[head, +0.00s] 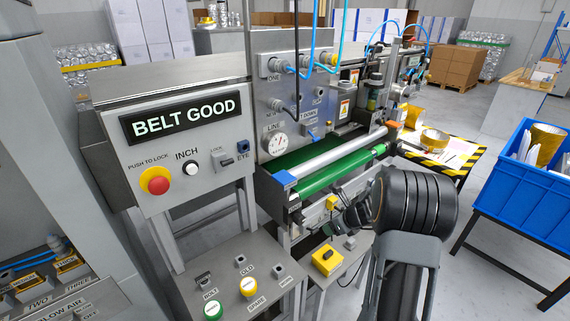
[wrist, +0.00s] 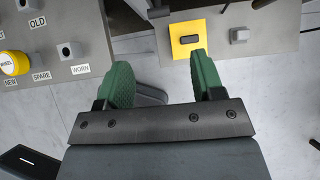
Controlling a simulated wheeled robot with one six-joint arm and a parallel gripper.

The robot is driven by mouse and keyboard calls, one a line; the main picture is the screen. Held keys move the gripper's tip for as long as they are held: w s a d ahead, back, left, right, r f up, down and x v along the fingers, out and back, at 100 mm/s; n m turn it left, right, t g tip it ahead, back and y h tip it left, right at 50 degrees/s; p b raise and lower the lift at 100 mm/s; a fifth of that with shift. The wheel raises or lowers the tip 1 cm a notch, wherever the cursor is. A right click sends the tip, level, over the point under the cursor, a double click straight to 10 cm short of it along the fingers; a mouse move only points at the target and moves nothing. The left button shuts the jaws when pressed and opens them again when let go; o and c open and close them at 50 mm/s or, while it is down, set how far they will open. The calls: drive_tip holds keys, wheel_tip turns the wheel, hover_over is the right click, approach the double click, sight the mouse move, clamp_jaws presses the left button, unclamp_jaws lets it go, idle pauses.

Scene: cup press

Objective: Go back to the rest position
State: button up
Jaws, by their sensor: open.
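My gripper (wrist: 164,82) shows in the wrist view with two green padded fingers apart and nothing between them. It points down toward the floor in front of a small stand with a yellow box (wrist: 188,37). In the head view my arm stands at the lower right, and its gripper end (head: 350,215) is near the front of the green belt (head: 316,153), partly hidden behind my dark wrist joint. I cannot tell the exact gap to the belt frame.
A grey panel with buttons (head: 240,264) stands left of my arm. The "BELT GOOD" machine (head: 170,160) rises behind it. A blue crate (head: 520,180) stands on a table at the right. A yellow-black edged table (head: 455,165) is behind my arm.

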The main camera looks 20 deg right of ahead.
drive_tip(key=s+a+r+n+g+h+p, duration=0.1)
drive_tip(key=s+a+r+n, duration=0.7)
drive_tip(key=n, duration=0.7)
drive_tip(key=s+a+r+n+g+h, duration=0.2)
drive_tip(key=s+a+r+n, duration=0.6)
drive_tip(key=s+n, duration=0.5)
drive_tip(key=n, duration=0.3)
drive_tip(key=shift+s+a+r+p, duration=0.25)
drive_tip(key=shift+s+r+p, duration=0.05)
drive_tip(key=shift+r+p, duration=0.1)
